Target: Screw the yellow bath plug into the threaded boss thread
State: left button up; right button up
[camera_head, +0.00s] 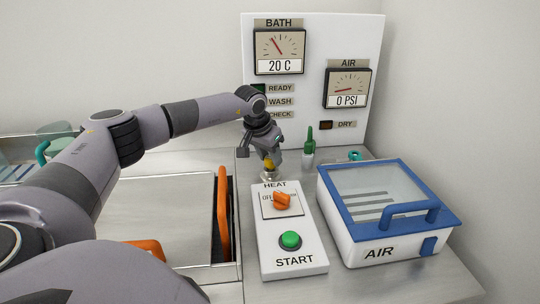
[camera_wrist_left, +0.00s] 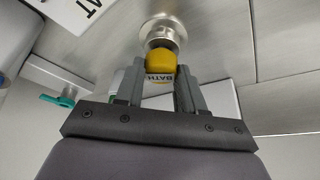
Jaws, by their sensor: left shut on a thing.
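The yellow bath plug (camera_wrist_left: 160,63), marked BATH, sits between the fingers of my left gripper (camera_wrist_left: 160,82), which is shut on it. The round metal threaded boss (camera_wrist_left: 163,30) is directly at the plug's far end in the left wrist view. The plug's end looks in or against the boss opening; how deep it sits cannot be told. In the head view my left gripper (camera_head: 268,154) points down behind the HEAT panel, with the yellow plug (camera_head: 269,163) just above the boss (camera_head: 270,176). My right gripper is not in view.
The white HEAT and START control box (camera_head: 291,244) stands in front of the boss. A blue-rimmed AIR box (camera_head: 390,210) is at the right. A green bottle-shaped item (camera_head: 309,143) and a teal-handled valve (camera_head: 355,155) stand behind. An orange-handled lid (camera_head: 222,213) lies left.

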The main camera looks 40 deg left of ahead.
pick_arm(q)
jog(key=o, duration=0.8)
